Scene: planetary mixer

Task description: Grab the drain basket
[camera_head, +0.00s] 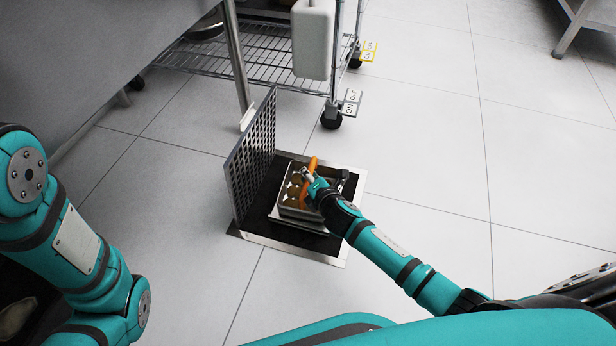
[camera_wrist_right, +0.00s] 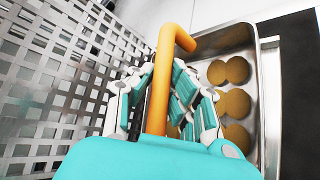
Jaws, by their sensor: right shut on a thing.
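The drain basket (camera_head: 292,205) is a metal tray-like basket in the floor drain opening, with an orange handle (camera_wrist_right: 161,85) and round brown pieces (camera_wrist_right: 232,104) inside. My right gripper (camera_wrist_right: 158,100) has its fingers around the orange handle and is shut on it. In the head view my right gripper (camera_head: 314,178) reaches down to the basket from the lower right. My left arm shows at the left edge, but its gripper is out of view.
A perforated drain cover (camera_head: 252,150) stands upright along the left side of the opening, close to the basket. A metal frame (camera_head: 300,248) rims the opening. A wheeled wire rack (camera_head: 255,52) stands behind. Tiled floor (camera_head: 430,150) is free to the right.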

